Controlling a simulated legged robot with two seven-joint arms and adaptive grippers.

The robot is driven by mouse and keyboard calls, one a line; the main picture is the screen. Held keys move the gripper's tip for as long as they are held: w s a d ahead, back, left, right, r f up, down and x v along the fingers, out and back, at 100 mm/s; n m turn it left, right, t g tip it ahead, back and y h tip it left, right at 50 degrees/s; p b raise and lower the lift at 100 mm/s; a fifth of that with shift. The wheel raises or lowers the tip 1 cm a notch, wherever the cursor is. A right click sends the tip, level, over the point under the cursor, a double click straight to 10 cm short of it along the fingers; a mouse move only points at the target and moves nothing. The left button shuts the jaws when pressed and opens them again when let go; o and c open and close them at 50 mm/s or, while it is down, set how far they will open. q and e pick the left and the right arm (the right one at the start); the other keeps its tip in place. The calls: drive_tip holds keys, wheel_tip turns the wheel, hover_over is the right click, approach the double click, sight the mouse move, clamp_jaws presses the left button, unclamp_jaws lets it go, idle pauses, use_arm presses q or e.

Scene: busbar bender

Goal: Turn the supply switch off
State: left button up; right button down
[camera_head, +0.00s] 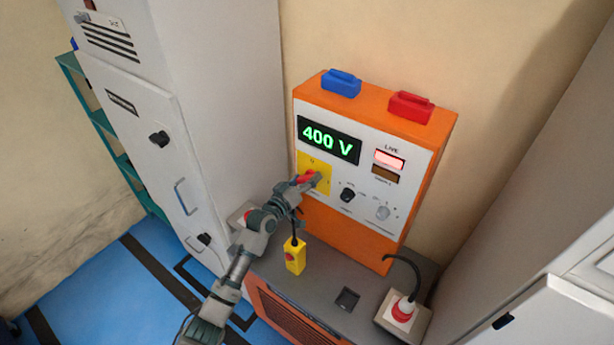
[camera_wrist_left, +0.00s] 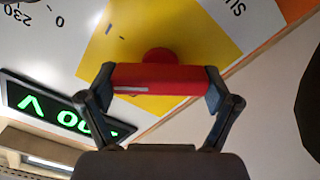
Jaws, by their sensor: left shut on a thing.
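The supply unit (camera_head: 425,160) is an orange box with a white front panel. Its display (camera_head: 328,140) reads 400 V in green, and the lamp (camera_head: 389,160) marked LIVE is lit pinkish white. The supply switch is a red bar handle (camera_head: 304,178) on a yellow plate (camera_head: 316,160), below the display. My left gripper (camera_head: 313,182) is at the switch. In the wrist view the red handle (camera_wrist_left: 150,80) lies crosswise between the fingers of the left gripper (camera_wrist_left: 160,84), which is shut on its two ends. The switch's position marks are too small to read. My right gripper is not in view.
A yellow pendant box (camera_head: 294,257) with a red button hangs below my left wrist. A tall grey cabinet (camera_head: 150,140) stands close on the left, another cabinet (camera_head: 560,300) on the right.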

use_arm(q)
drive_tip(key=n+p, duration=0.2)
drive_tip(key=n, duration=0.3)
drive_tip(key=shift+a+n, duration=0.15)
drive_tip(key=shift+n, duration=0.25)
drive_tip(key=n+p, duration=0.1)
drive_tip(key=n, duration=0.2)
drive_tip(key=shift+f+n+p, duration=0.15)
drive_tip(key=shift+n+p, duration=0.2)
drive_tip(key=shift+n, duration=0.55)
drive_tip(key=shift+f, duration=0.1)
drive_tip(key=o, duration=0.9)
drive_tip(key=shift+w+f, duration=0.1)
drive_tip(key=shift+w, duration=0.1)
